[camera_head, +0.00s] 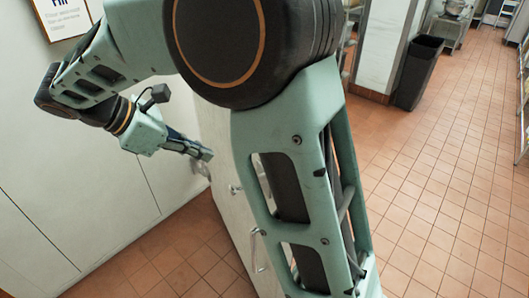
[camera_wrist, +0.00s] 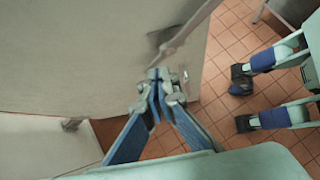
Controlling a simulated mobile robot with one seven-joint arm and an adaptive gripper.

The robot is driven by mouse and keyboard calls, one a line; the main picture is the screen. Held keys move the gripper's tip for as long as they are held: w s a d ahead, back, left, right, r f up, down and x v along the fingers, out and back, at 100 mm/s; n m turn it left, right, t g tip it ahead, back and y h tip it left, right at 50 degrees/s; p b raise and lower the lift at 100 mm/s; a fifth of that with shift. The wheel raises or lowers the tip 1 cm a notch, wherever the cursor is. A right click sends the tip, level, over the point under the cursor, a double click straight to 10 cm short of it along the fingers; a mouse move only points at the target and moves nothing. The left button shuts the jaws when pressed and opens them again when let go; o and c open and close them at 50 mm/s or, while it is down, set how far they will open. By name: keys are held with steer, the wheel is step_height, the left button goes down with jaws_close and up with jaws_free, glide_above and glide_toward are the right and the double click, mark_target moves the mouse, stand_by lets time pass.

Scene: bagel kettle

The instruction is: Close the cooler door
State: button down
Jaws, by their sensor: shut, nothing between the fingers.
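The cooler door is a pale panel (camera_head: 218,128) standing out at an angle from the pale wall front, with floor showing between them. My arm hides much of it in the head view. A metal handle (camera_head: 256,250) shows low on it. In the wrist view the door's broad pale face (camera_wrist: 80,50) fills the upper left. My gripper (camera_head: 207,155) is shut and empty, beside the door's upper part. In the wrist view the closed fingertips (camera_wrist: 159,76) are at the panel's edge, close to a metal fitting (camera_wrist: 172,45); I cannot tell whether they touch.
Pale wall panels (camera_head: 70,190) run along the left, with a framed sign (camera_head: 65,15) above. A dark bin (camera_head: 419,72) stands by a white pillar (camera_head: 384,45) at the back. The tiled floor (camera_head: 440,190) on the right is clear.

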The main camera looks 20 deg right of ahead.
steer(key=shift+g+h, duration=0.3)
steer(key=shift+g, duration=0.1)
steer(key=shift+w+d+f+p, duration=0.1)
steer(key=shift+d+f+p, duration=0.1)
steer(key=shift+d+f, duration=1.35)
steer(key=shift+w+d+f+p, duration=0.1)
steer(key=shift+d+f+p, duration=0.3)
steer(key=shift+d, duration=2)
steer(key=shift+d+f+p, duration=0.1)
steer(key=shift+d+f, duration=1.1)
steer(key=shift+d, duration=0.8)
